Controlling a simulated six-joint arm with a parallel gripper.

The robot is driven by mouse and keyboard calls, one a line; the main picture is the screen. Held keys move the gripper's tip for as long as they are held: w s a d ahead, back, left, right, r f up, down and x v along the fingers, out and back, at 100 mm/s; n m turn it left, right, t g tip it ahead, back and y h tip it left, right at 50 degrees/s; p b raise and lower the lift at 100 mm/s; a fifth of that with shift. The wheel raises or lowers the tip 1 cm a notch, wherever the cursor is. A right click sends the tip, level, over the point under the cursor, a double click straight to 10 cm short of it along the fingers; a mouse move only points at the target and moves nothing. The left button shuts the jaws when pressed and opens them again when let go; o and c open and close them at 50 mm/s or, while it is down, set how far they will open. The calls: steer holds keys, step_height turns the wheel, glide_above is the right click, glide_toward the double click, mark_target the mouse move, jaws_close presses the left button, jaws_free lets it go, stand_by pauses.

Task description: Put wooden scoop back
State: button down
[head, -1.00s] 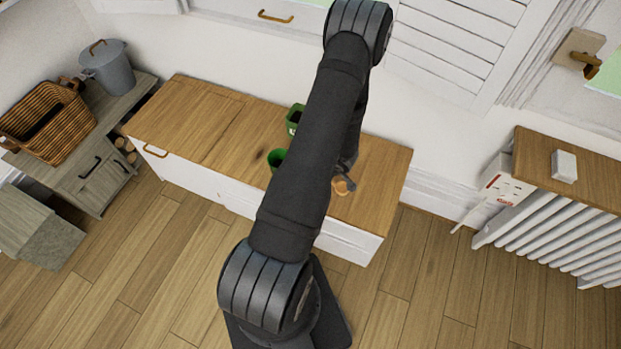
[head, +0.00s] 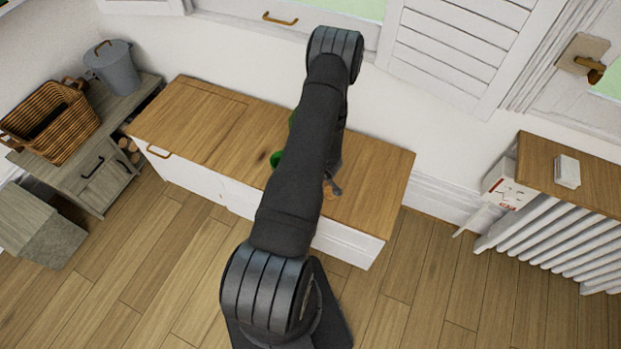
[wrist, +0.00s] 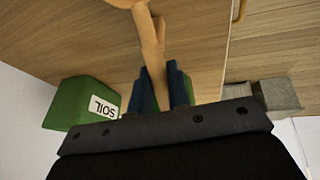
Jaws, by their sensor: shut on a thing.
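The wooden scoop (wrist: 150,42) shows in the wrist view, its pale handle between the two blue fingers of my gripper (wrist: 163,88). My gripper is shut on the handle; the scoop's wider end is cut off at the top edge. In the head view a small part of the scoop (head: 328,191) shows beside my arm, over the wooden bench top (head: 375,175). My arm hides most of my gripper there. A green box labelled SOIL (wrist: 72,106) stands left of my gripper in the wrist view.
The bench's left half is clear. A wicker basket (head: 50,118) and grey bucket (head: 111,68) stand on a cabinet at left. A radiator (head: 550,230) is at right.

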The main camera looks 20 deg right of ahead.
steer(key=c, duration=1.4)
jaws_free()
steer(key=shift+f, duration=0.1)
steer(key=shift+o, duration=0.2)
steer(key=v, duration=1.2)
steer(key=x, duration=1.2)
